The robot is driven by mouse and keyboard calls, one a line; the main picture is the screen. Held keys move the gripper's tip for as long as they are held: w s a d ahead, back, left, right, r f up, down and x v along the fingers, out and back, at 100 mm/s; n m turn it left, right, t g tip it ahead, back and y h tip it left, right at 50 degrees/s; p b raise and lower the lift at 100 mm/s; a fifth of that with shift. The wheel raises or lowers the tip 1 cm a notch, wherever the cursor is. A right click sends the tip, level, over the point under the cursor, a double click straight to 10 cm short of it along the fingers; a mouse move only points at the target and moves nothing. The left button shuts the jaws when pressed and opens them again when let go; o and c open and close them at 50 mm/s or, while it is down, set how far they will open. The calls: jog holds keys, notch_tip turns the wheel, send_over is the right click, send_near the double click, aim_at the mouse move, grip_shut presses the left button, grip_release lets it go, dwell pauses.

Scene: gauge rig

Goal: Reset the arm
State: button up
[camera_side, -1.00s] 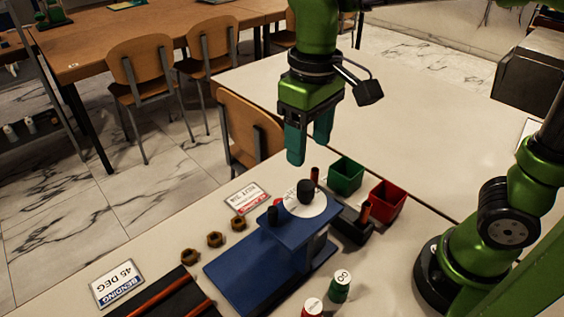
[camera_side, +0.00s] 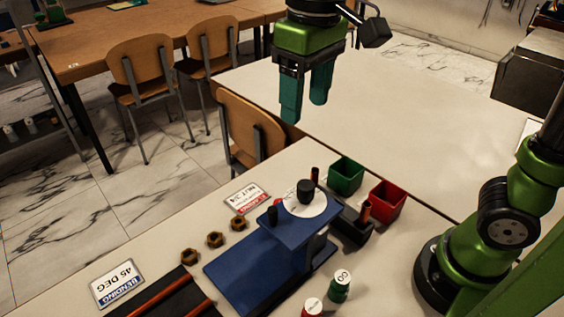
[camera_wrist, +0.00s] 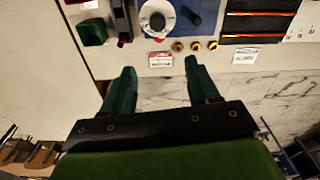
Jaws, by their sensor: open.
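My gripper (camera_side: 304,112) hangs in the air high above the table, up and behind the blue gauge rig. Its two teal fingers point down, spread apart with nothing between them. In the wrist view the gripper (camera_wrist: 159,78) is also open and empty, with the rig beyond its fingertips. The blue rig (camera_side: 262,268) stands on the table with a white dial plate (camera_side: 313,207) and black knobs on top. It also shows at the top of the wrist view (camera_wrist: 206,14).
A green bin (camera_side: 346,176) and a red bin (camera_side: 387,204) stand behind the rig. Several brass nuts (camera_side: 214,239) and a sign (camera_side: 118,283) lie to its left. Green and red cylinders (camera_side: 340,287) stand at the front. The table (camera_side: 440,130) behind is clear.

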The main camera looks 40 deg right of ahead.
jog(key=s+d+f+m+t+y, duration=0.1)
jog(key=s+d+f+m+t, duration=0.1)
jog(key=d, duration=0.4)
jog(key=s+d+f+m+t, duration=0.3)
jog(key=d+f+t, duration=0.1)
jog(key=d+f, duration=0.2)
jog(key=shift+s+d+t+y, duration=0.2)
jog(key=shift+d+t+y, duration=0.1)
jog(key=shift+d+y, duration=0.15)
dwell(1.1)
